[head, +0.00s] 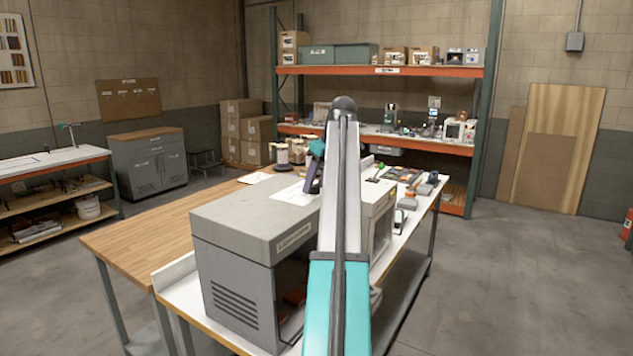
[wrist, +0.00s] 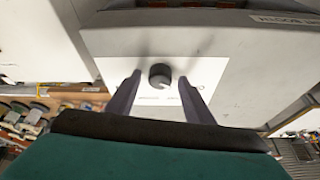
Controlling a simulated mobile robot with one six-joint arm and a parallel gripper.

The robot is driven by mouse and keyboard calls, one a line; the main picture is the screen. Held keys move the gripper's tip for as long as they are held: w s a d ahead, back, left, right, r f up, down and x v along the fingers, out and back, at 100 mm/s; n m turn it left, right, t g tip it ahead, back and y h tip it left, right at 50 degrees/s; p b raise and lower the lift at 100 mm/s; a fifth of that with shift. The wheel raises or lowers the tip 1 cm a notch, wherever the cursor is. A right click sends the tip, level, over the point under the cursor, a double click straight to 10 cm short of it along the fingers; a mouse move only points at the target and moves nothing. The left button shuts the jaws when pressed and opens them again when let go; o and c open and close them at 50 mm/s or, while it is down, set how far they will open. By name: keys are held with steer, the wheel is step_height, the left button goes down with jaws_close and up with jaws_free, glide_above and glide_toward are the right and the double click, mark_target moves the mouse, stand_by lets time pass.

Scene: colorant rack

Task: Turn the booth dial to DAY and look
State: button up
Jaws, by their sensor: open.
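The booth is a large grey box (head: 255,225) on the bench in the head view. In the wrist view its pale face carries a white label plate (wrist: 205,72) with a round black dial (wrist: 160,76). My gripper (wrist: 159,82) is open, with one purple finger on each side of the dial and a visible gap to it. In the head view my gripper (head: 313,168) shows beyond the booth's top, partly behind my arm. The dial is hidden there. The print on the plate is too small and partly covered, so I cannot tell the dial's setting.
A wooden-topped table (head: 150,230) adjoins the bench at left. Jars (head: 290,150) and small items (head: 410,180) lie at the bench's far end. An orange-beamed rack (head: 385,70) stands behind. The floor at right (head: 520,270) is clear.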

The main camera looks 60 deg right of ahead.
steer(key=shift+c, duration=0.2)
steer(key=c, duration=1)
steer(key=shift+m, duration=0.3)
steer(key=m, duration=0.1)
steer(key=m+h, duration=0.1)
steer(key=m, duration=0.2)
steer(key=shift+w+a+g+h, duration=0.1)
steer(key=shift+a+g+h, duration=0.2)
steer(key=shift+h, duration=0.1)
steer(key=shift+m+g+h, duration=0.4)
steer(key=shift+m+h, duration=0.1)
steer(key=shift+m, duration=1)
steer(key=o, duration=1)
